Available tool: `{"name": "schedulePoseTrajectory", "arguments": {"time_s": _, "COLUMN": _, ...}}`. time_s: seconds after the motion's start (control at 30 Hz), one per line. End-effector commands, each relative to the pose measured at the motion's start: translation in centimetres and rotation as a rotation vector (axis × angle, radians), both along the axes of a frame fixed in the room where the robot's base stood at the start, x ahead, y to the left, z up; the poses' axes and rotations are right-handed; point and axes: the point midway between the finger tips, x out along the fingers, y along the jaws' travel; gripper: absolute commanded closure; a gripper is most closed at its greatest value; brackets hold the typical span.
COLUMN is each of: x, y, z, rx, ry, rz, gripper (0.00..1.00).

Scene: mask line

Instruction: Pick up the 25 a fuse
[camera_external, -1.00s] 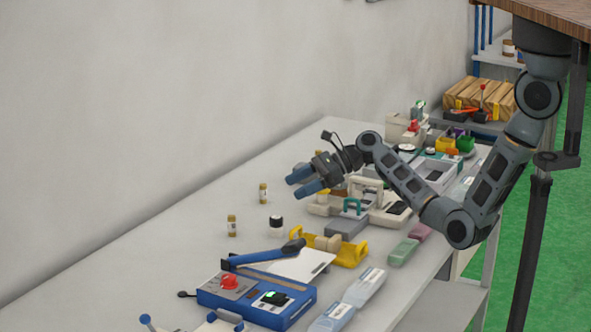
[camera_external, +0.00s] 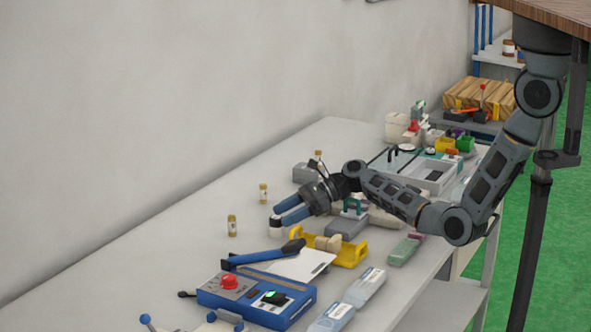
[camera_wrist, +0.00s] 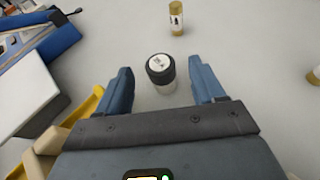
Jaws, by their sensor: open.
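A short white cylinder with a black cap (camera_external: 275,230) stands upright on the bench; in the wrist view the black-capped cylinder (camera_wrist: 161,72) shows a white disc on top with print too small to read. Slim brass-capped fuses stand upright, one at the left (camera_external: 232,226), one behind it (camera_external: 263,193) and another near the wall side (camera_external: 318,157). Two of them show in the wrist view, one at the top (camera_wrist: 176,18) and one at the right edge (camera_wrist: 314,76). I cannot read which is 25 A. My gripper (camera_external: 278,214) is open and empty, its fingers around the black-capped cylinder's position in view.
A yellow holder (camera_external: 350,258) lies close beside the gripper. The bench (camera_external: 150,245) toward the wall is mostly clear.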

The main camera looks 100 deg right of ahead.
Motion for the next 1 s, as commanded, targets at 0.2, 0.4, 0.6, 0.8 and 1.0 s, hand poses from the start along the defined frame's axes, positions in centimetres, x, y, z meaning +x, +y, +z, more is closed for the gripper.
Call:
{"name": "schedulePoseTrajectory", "arguments": {"time_s": 0.2, "x": 1.27, "y": 0.07, "z": -0.52, "rx": 0.000, "ry": 0.000, "rz": 0.000, "gripper": 0.32}}
{"name": "schedulePoseTrajectory", "arguments": {"time_s": 0.4, "x": 1.26, "y": 0.06, "z": -0.51, "rx": 0.000, "ry": 0.000, "rz": -0.001, "gripper": 0.34}}
{"name": "schedulePoseTrajectory", "arguments": {"time_s": 0.6, "x": 1.24, "y": 0.05, "z": -0.50, "rx": 0.000, "ry": 0.000, "rz": -0.001, "gripper": 0.53}}
{"name": "schedulePoseTrajectory", "arguments": {"time_s": 0.8, "x": 1.24, "y": 0.05, "z": -0.49, "rx": 0.000, "ry": 0.000, "rz": -0.001, "gripper": 0.72}}
{"name": "schedulePoseTrajectory", "arguments": {"time_s": 1.0, "x": 1.24, "y": 0.05, "z": -0.49, "rx": 0.000, "ry": 0.000, "rz": -0.001, "gripper": 0.91}}
